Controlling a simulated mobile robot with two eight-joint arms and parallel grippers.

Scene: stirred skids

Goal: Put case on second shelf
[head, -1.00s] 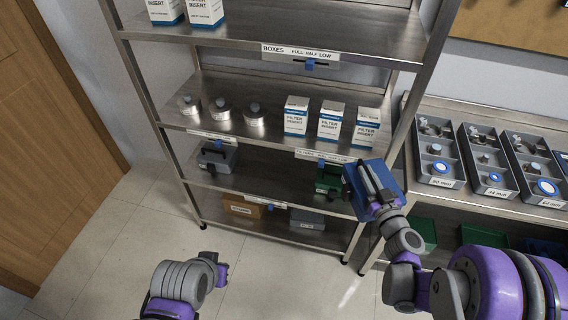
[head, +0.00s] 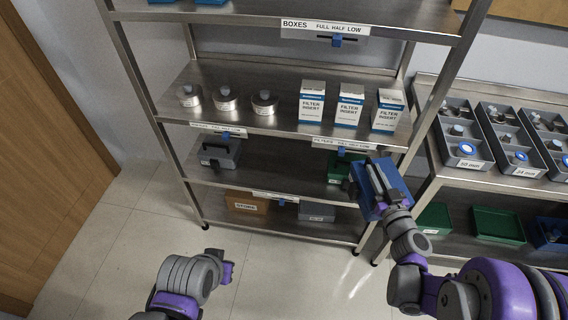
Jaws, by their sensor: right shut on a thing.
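A blue case (head: 370,191) is held by my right gripper (head: 384,195), which is shut on it. The case is tilted, in front of the right end of the rack's lower shelves, near the right front post. The metal rack (head: 262,179) has several shelves. The shelf below the filter boxes holds a grey case (head: 219,152) at its left and a green case (head: 340,168) at its right, partly hidden by the blue case. My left gripper (head: 226,272) is low at the left, away from the rack; its fingers are too small to read.
White filter boxes (head: 349,108) and several metal tins (head: 226,100) stand on the shelf above. A cardboard box (head: 246,204) and a grey bin (head: 317,212) sit on the bottom shelf. A bench with part trays (head: 455,139) stands at right. The middle of the grey case's shelf is clear.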

